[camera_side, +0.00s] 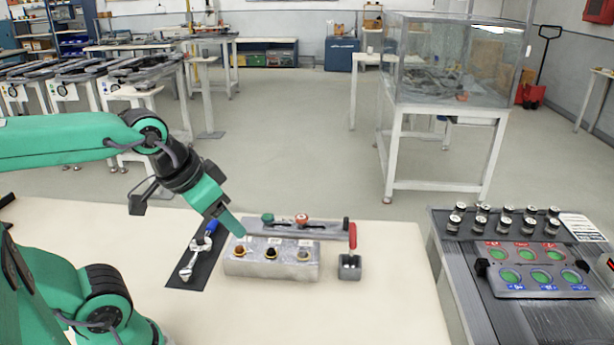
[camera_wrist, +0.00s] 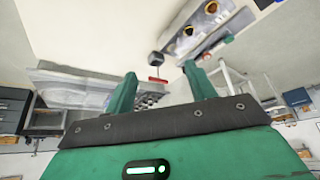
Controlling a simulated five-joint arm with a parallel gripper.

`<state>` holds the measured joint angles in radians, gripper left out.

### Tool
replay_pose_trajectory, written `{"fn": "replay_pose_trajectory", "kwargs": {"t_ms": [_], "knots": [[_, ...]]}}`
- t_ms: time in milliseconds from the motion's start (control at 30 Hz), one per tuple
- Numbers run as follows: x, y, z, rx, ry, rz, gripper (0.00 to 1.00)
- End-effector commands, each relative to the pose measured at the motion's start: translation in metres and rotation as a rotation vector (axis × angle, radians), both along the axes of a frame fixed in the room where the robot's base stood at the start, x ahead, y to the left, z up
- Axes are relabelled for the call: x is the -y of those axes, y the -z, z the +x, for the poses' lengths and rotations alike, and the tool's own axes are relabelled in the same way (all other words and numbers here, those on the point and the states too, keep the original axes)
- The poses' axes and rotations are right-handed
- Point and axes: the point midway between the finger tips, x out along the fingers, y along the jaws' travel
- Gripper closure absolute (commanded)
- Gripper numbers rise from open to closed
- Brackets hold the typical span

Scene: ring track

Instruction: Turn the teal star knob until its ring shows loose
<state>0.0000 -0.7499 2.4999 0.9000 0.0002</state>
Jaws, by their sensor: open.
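The teal star knob (camera_side: 267,218) stands near the left end of a grey rail (camera_side: 325,233) in the side view. It is too small there to read its ring. An orange-red knob (camera_side: 302,219) stands to its right. My gripper (camera_side: 229,223) points down and to the right, to the left of the teal knob and apart from it as far as I can tell. In the wrist view my gripper (camera_wrist: 160,88) has its two fingers wide apart with nothing between them. A small teal piece (camera_wrist: 228,40) at upper right may be the knob.
A grey block (camera_side: 270,268) with several round fittings stands in front of the rail. A spanner (camera_side: 191,262) with a blue handle lies on a dark mat (camera_side: 178,281) to the left. A small grey box (camera_side: 349,268) with a red-handled item (camera_side: 352,237) stands right. The front table is clear.

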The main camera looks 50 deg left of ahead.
Motion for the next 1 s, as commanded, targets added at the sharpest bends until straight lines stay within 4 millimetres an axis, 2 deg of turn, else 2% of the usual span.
{"fn": "replay_pose_trajectory", "kwargs": {"t_ms": [167,367,733,1000], "knots": [[-0.002,-0.002,0.004,-0.008,0.009,0.009,0.45],[-0.010,-0.006,0.022,-0.045,0.050,0.045,0.45],[-0.043,-0.009,0.080,-0.158,0.197,0.138,0.45],[-0.076,0.003,0.124,-0.245,0.319,0.183,0.45]]}}
